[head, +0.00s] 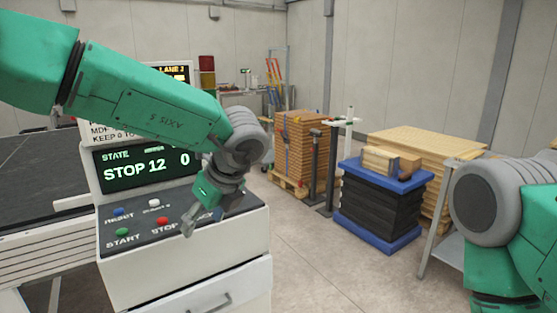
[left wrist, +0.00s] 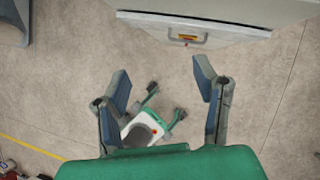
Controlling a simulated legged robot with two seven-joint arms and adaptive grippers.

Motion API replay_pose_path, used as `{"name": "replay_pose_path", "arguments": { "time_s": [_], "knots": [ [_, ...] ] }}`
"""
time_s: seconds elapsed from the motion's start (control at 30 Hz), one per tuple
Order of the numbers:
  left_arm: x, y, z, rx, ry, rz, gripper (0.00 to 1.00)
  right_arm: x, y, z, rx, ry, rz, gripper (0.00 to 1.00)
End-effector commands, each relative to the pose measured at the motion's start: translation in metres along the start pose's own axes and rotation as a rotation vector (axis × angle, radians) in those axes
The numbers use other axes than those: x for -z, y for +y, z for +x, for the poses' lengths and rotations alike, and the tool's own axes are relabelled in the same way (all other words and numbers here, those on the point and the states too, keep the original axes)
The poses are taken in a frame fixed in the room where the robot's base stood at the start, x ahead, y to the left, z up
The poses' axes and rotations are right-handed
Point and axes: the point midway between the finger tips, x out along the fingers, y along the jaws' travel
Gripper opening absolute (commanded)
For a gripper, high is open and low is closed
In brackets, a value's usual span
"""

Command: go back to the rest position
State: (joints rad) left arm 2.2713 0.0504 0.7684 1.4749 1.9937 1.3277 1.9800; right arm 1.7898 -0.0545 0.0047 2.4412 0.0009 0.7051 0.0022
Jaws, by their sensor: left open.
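My left gripper (head: 188,228) hangs at the front edge of the control panel (head: 108,246), near the red STOP button (head: 162,221). I cannot tell from the head view whether it touches the panel. The green START button (head: 123,232) and the blue RESET button (head: 118,211) are uncovered. The display (head: 133,168) reads STOP 12 0. My right arm stands at the right edge of the head view; its gripper is out of view.
The cabinet front with a drawer handle (head: 217,303) lies below the panel; it also shows in the left wrist view (left wrist: 190,37). A blue lift table (head: 380,237) with wooden blocks stands to the right, near stacked boards (head: 302,150). Floor between is clear.

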Motion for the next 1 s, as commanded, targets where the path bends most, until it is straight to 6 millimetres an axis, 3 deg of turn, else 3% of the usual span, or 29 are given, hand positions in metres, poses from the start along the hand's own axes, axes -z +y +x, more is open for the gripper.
{"name": "replay_pose_path", "arguments": {
  "time_s": [0.27,0.47,0.57,0.7,0.87,0.9,1.0],
  "knots": [
    [0.005,0.013,0.078,-0.019,-0.185,0.434,0.55,0.0,0.0,0.013,0.0,0.001,0.0,0.4],
    [0.023,0.03,0.159,-0.064,-0.342,0.997,0.55,-0.001,0.0,0.025,0.0,0.0,0.0,0.4],
    [0.049,0.048,0.214,-0.094,-0.42,1.448,0.55,-0.002,0.0,0.035,0.0,0.0,0.0,0.4],
    [0.111,0.094,0.287,-0.093,-0.488,2.201,0.55,-0.003,0.0,0.05,0.0,0.0,0.0,0.4],
    [0.19,0.17,0.339,0.038,-0.521,2.959,0.55,-0.004,-0.001,0.063,0.0,0.0,0.0,0.4],
    [0.209,0.192,0.347,-0.096,0.518,-3.067,0.55,-0.004,-0.001,0.066,0.0,0.0,0.0,0.4],
    [0.249,0.244,0.357,-0.222,0.438,-2.706,0.55,-0.004,-0.001,0.073,0.0,0.0,0.0,0.4]
  ]
}}
